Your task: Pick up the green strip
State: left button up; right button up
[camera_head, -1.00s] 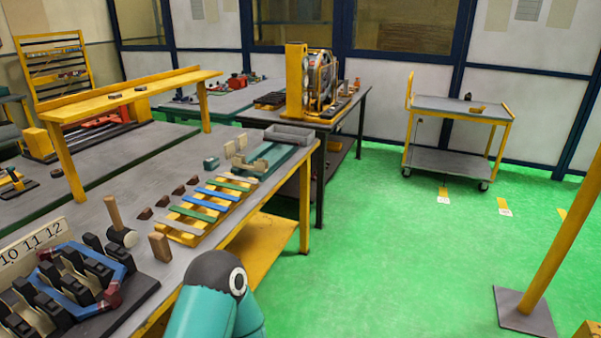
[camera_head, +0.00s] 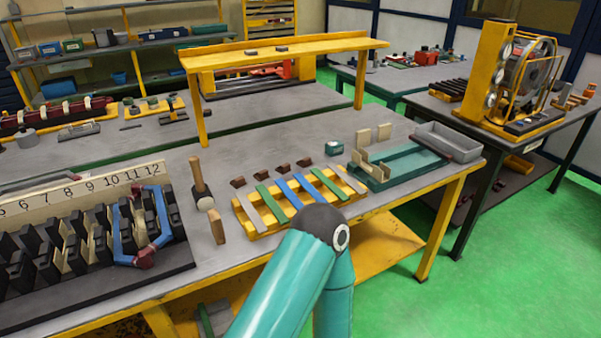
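Several flat strips lie side by side across a yellow rack (camera_head: 262,228) on the near workbench. One green strip (camera_head: 272,203) lies second from the left, and another green strip (camera_head: 328,184) lies second from the right. Blue strips (camera_head: 291,193) lie between them, and a grey strip (camera_head: 257,214) is at the left end. A teal arm of mine with a dark elbow joint rises from the bottom centre, and the joint overlaps the near edge of the rack. Neither of my grippers is in view.
A slotted stator block (camera_head: 60,265) with a blue coil (camera_head: 127,235) is further left. A green fixture (camera_head: 398,168) and a grey tray (camera_head: 448,141) are to the right. Small brown blocks (camera_head: 270,175) line the rack's far side.

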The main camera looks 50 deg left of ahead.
aim_at(344, 197)
jog(key=u, duration=0.3)
jog(key=i, duration=0.8)
jog(key=u, duration=0.55)
jog(key=k, duration=0.95)
jog(key=u, duration=0.2)
jog(key=i, duration=0.95)
jog(key=z, duration=0.05)
